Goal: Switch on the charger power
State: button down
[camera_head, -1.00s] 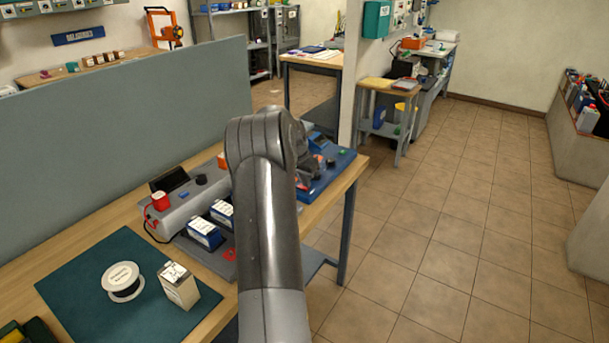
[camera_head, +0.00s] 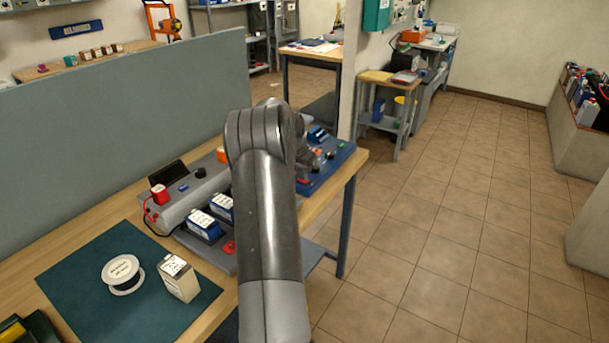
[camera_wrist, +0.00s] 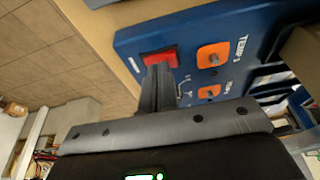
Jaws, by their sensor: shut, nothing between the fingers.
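A blue panel unit (camera_head: 338,172) sits at the far right end of the workbench. In the wrist view the blue panel (camera_wrist: 195,28) carries a red rocker switch (camera_wrist: 160,55), two orange fittings (camera_wrist: 212,55) and a "TEMP 2" label. My gripper (camera_wrist: 160,72) is shut and empty. Its fingertips overlap the lower edge of the red switch in the wrist view; I cannot tell whether they touch it. In the head view my arm hides most of the gripper and part of the panel. The switch's on or off position cannot be told.
A grey unit (camera_head: 180,206) with a red part, a black knob and blue-and-white batteries (camera_head: 204,226) stands left of my arm. A white spool (camera_head: 122,270) and a boxy battery (camera_head: 179,280) stand on a green mat (camera_head: 75,270). A grey partition (camera_head: 110,125) runs behind. Floor at right is clear.

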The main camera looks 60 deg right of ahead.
jog(key=shift+w, duration=0.15)
jog(key=shift+r, duration=0.1)
jog(key=shift+r, duration=0.3)
jog(key=s+v, duration=0.2)
jog(key=v, duration=1.1)
jog(key=shift+s+d, duration=0.2)
jog(key=shift+d, duration=0.2)
